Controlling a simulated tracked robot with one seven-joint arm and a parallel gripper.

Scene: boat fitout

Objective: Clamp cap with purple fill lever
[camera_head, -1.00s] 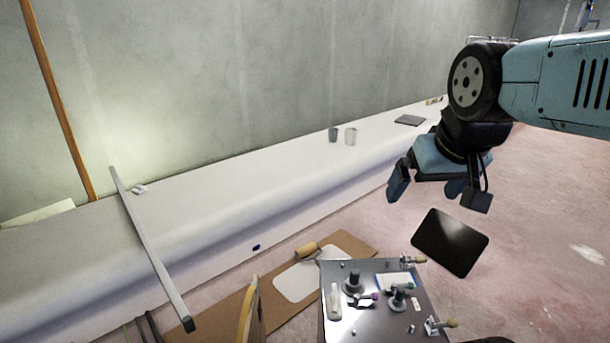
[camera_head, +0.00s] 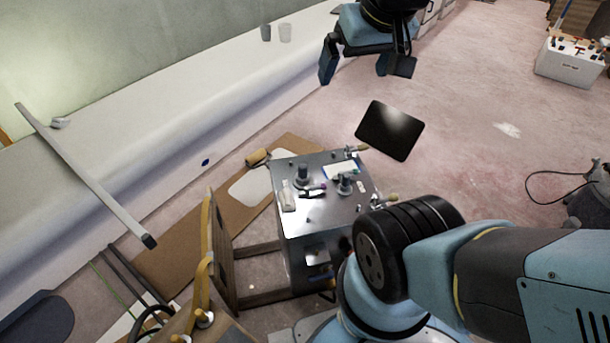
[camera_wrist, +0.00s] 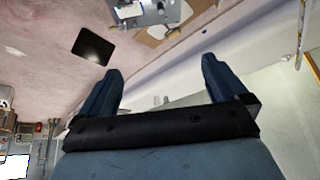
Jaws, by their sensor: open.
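A metal-topped cart (camera_head: 322,213) stands at the middle of the head view. On it are two dark upright fittings, a left one (camera_head: 302,174) and a right one (camera_head: 345,184). A small purple tip (camera_head: 323,186) shows between them; which fitting it belongs to is too small to tell. My gripper (camera_head: 364,72) is open and empty, above and beyond the cart, well apart from it. In the wrist view its two fingers (camera_wrist: 160,75) are spread with nothing between them, and the cart top (camera_wrist: 150,12) shows at the upper edge.
A black panel (camera_head: 390,131) is beyond the cart. A paint roller (camera_head: 257,157) lies on brown board. A wooden frame (camera_head: 218,250) stands left of the cart. The floor at right is largely open.

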